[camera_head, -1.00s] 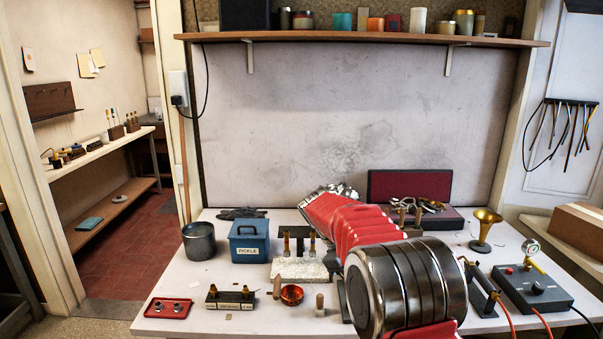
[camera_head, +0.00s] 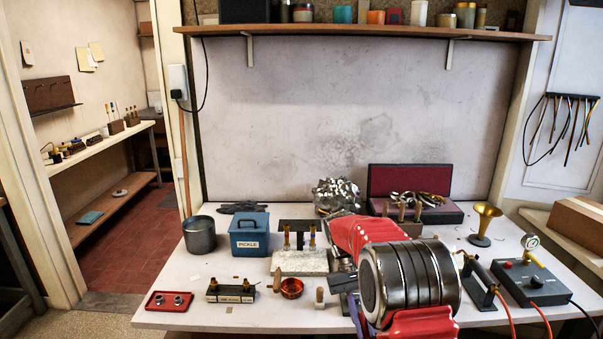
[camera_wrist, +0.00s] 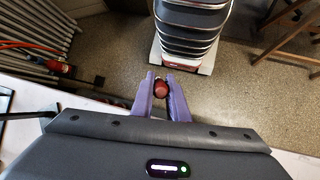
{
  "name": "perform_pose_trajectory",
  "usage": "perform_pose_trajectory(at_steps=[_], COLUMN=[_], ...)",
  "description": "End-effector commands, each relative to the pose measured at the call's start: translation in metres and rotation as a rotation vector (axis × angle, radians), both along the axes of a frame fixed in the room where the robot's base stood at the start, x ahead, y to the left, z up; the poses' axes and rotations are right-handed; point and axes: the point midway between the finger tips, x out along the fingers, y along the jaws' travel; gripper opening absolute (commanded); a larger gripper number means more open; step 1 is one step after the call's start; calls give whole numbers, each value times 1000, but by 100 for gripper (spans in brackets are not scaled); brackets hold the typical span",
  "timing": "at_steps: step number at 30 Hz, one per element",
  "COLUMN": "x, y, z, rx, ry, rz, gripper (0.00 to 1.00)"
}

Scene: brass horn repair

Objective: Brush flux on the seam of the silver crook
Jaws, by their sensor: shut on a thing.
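My gripper, with purple fingers, shows in the wrist view (camera_wrist: 160,82). It is shut on a small red round-ended thing (camera_wrist: 161,89); I see it nearly end-on and cannot tell whether it is a brush. In the head view a purple part of my gripper (camera_head: 356,316) hangs at the table's front edge, mostly hidden by my arm. Two small upright brass-coloured pieces stand at a pale block (camera_head: 300,263); I cannot tell which piece is the silver crook, and no seam is readable.
A blue PICKLE box (camera_head: 248,238) and a grey pot (camera_head: 199,236) stand at the left. A red tray (camera_head: 167,301) and a black holder (camera_head: 231,291) lie at front left. A brass horn bell (camera_head: 484,224) and a control box (camera_head: 531,286) are at right.

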Motion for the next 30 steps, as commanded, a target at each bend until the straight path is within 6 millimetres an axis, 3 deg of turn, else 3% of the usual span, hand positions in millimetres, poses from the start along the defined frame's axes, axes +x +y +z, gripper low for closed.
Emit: perform_pose_trajectory(at_steps=[8, 13, 23, 30], x=[0, 1, -13, -43], y=[-5, -37, -165, -259], z=[1, 6, 27, 45], rx=[-3, -20, -104, -178], ry=[-3, -27, -114, -172], rz=[-5, -43, -190, -298], gripper=[0, 0, 0, 0])
